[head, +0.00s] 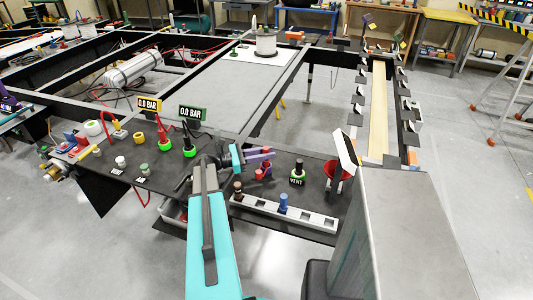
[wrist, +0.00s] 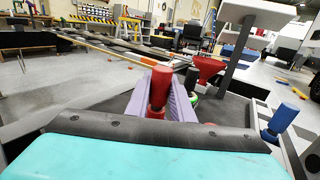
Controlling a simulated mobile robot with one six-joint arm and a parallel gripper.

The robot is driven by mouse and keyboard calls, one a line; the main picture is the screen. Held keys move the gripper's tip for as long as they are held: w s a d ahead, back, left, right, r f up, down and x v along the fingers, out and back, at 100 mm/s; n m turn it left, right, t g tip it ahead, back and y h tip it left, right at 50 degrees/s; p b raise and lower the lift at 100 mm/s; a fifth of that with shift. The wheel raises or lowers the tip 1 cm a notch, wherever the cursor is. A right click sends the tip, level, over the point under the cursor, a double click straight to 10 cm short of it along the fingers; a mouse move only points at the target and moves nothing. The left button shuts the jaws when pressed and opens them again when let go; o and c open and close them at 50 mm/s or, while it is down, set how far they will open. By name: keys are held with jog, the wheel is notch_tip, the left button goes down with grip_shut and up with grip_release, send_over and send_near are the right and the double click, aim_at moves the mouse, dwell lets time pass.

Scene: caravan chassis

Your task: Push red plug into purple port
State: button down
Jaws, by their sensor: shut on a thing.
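The red plug (head: 264,170) stands about upright between the lilac fingers of my gripper (head: 262,156). In the wrist view the red plug (wrist: 160,86) also shows between the two fingers, which are shut on it. The gripper is over the dark work plate, to the left of the green-ringed VENT fitting (head: 298,174). I cannot tell whether the plug's lower end touches anything. I cannot clearly make out a purple port. A purple-edged sign (head: 8,104) shows at the far left edge of the head view.
A red funnel (head: 337,171) is to the right. Two gauges reading 0.0 BAR (head: 193,113) stand on the left, near green-ringed fittings (head: 189,151).

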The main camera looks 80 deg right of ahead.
jog(key=shift+f+b, duration=0.45)
jog(key=shift+f, duration=0.9)
jog(key=c, duration=1.5)
grip_release()
jog(key=shift+o, duration=0.2)
jog(key=shift+r, duration=0.15)
jog(key=shift+r+p, duration=0.8)
jog(key=shift+r, duration=1.15)
jog(key=shift+f+b, duration=0.1)
jog(key=shift+b, duration=0.35)
